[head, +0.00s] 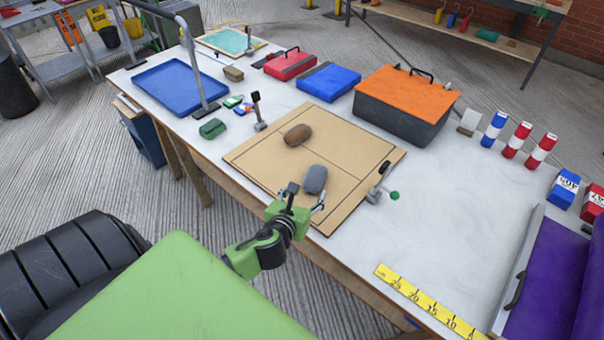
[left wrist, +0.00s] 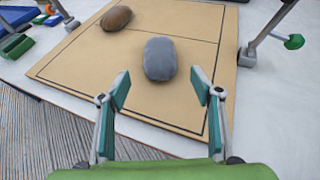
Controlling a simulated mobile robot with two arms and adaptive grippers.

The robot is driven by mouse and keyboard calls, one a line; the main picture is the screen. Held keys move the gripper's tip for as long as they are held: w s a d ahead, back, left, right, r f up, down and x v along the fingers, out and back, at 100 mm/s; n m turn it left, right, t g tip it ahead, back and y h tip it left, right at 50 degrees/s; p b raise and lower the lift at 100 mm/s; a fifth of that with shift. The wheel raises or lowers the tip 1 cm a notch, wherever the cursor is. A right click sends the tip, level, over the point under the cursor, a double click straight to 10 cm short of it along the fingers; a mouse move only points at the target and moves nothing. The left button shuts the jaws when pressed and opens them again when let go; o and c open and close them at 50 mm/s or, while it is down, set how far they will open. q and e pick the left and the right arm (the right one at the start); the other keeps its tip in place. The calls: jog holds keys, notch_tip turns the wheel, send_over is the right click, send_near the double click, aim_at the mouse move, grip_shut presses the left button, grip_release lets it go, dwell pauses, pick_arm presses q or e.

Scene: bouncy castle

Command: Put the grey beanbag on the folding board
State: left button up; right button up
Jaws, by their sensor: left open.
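The grey beanbag (head: 315,179) lies on the near right part of the tan folding board (head: 342,148), which lies flat on the table. In the left wrist view the grey beanbag (left wrist: 159,59) rests on the board (left wrist: 95,75) just beyond my left gripper (left wrist: 160,92). A brown beanbag (head: 298,134) lies farther back on the same board. My left gripper (head: 303,201) is open and empty at the board's near edge, apart from the grey beanbag. My right gripper is not in view.
Clamps (head: 379,184) with upright handles stand at the board's right and back left edges. A grey box with an orange lid (head: 405,101) stands behind it. A blue tray (head: 178,85) is at the left. The table to the right of the board is mostly clear.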

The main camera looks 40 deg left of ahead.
pick_arm(q)
jog(key=shift+v, duration=1.35)
